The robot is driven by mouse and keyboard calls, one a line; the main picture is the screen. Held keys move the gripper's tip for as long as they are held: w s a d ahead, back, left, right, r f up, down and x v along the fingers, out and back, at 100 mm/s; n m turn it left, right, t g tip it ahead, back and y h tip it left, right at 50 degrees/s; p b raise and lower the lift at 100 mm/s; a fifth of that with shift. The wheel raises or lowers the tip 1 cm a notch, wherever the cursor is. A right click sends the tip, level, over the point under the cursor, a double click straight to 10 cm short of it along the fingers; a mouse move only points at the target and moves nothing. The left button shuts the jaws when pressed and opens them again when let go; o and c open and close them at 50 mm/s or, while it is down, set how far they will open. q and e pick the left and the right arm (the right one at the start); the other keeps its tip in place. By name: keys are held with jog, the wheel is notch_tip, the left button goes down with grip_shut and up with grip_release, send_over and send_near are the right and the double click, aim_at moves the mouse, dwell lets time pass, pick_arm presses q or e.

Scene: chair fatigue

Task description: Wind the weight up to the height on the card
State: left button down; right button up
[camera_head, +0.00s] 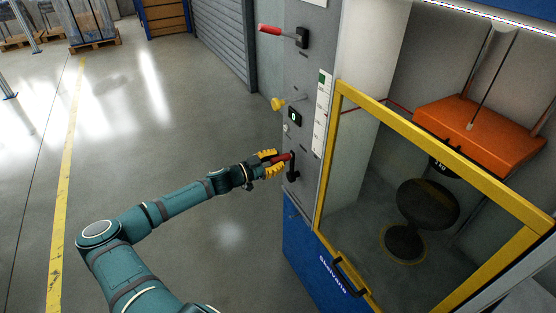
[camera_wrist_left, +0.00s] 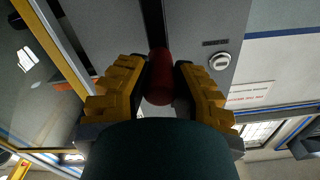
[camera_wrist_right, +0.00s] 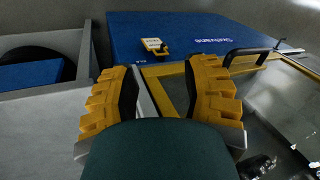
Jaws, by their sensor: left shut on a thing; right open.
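The orange weight (camera_head: 480,130) hangs on rods high inside the cabinet, above a dark round stool (camera_head: 428,204). A black crank (camera_head: 292,175) with a red grip sits low on the grey side panel. My left gripper (camera_head: 275,162) is shut on the red grip, which also shows between its fingers in the left wrist view (camera_wrist_left: 160,78). A white strip card (camera_head: 321,112) with a green top is on the panel edge; its print is too small to read. My right gripper (camera_wrist_right: 160,75) is open and empty in the right wrist view, outside the head view.
A yellow-framed clear door (camera_head: 430,137) covers the cabinet front. A small yellow-and-white item (camera_wrist_right: 155,46) lies by the blue base.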

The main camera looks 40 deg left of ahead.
pick_arm(q)
jog(key=shift+s+d+m+b, duration=0.2)
jog(key=shift+d+m+b, duration=0.2)
jog(key=shift+d+m, duration=0.2)
jog(key=shift+s+d+m+b, duration=0.15)
jog(key=shift+d+m+b, duration=0.25)
jog(key=shift+d+m, duration=0.15)
pick_arm(e)
jog(key=shift+w+d+f, duration=0.2)
jog(key=shift+d+f, duration=0.05)
jog(key=shift+f, duration=0.25)
jog(key=shift+w+d+f, duration=0.15)
jog(key=shift+d+f, duration=0.05)
jog(key=shift+f, duration=0.3)
pick_arm(q)
jog(key=c, duration=0.7)
grip_release()
jog(key=shift+d, duration=0.1)
pick_arm(e)
jog(key=shift+d, duration=0.1)
pick_arm(q)
jog(key=shift+s+a, duration=0.1)
jog(key=shift+a, duration=0.1)
